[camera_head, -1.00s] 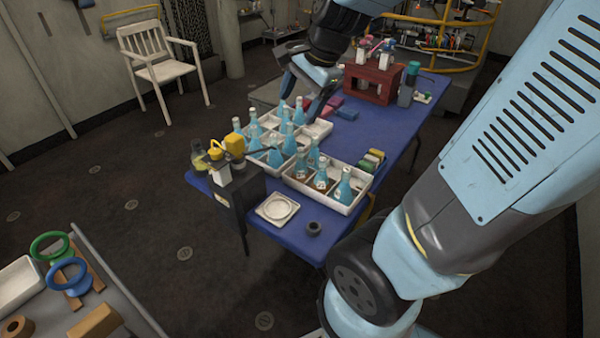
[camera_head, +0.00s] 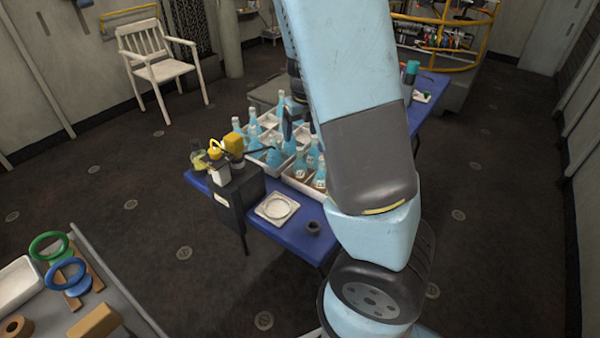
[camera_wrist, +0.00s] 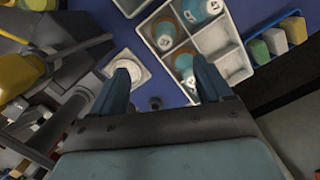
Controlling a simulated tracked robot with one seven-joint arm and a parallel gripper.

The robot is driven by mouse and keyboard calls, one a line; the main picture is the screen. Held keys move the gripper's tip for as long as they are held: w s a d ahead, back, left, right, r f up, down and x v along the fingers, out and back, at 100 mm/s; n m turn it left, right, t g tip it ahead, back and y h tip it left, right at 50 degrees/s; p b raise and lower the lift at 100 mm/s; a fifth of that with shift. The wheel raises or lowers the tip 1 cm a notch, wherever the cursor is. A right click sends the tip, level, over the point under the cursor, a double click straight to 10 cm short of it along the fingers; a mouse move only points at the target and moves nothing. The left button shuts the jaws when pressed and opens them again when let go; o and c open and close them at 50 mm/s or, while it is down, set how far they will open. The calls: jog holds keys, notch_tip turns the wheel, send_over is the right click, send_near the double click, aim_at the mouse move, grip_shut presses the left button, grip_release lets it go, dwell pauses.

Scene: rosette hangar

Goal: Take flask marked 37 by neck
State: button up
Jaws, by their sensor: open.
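Several flasks with blue contents stand in white compartment trays on the blue table. In the head view, one flask (camera_head: 274,154) is in the back tray (camera_head: 257,157), and another (camera_head: 320,177) is in the front tray (camera_head: 307,190). My arm hides part of both trays. No number is legible, so I cannot tell which flask is 37. In the wrist view my gripper (camera_wrist: 164,78) is open, with nothing between its fingers. A flask (camera_wrist: 163,36) and others show beyond the fingertips, apart from them, in the tray (camera_wrist: 180,38).
A white square dish (camera_head: 266,219) and a dark ring (camera_head: 313,228) lie at the table's (camera_head: 290,236) near end. A black box (camera_head: 238,193) with yellow-topped items stands left of the trays. A blue rack of coloured blocks (camera_wrist: 277,42) sits beside the tray.

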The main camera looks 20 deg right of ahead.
aim_at(300, 149)
jog(key=shift+m, duration=0.3)
jog(key=shift+w+d+f, duration=0.1)
jog(key=shift+w+f, duration=0.15)
jog(key=shift+f, duration=1.25)
jog(key=shift+w+d+f, duration=0.1)
jog(key=shift+w+f, duration=0.2)
jog(key=shift+f, duration=1.2)
jog(key=shift+w+f, duration=0.25)
jog(key=shift+f, duration=1.25)
jog(key=shift+w+d+f, duration=0.1)
jog(key=shift+w+f, duration=0.15)
jog(key=shift+f, duration=1)
jog(key=shift+w+d+f, duration=0.1)
jog(key=shift+w+f, duration=0.1)
jog(key=shift+f, duration=1)
jog(key=c, duration=0.9)
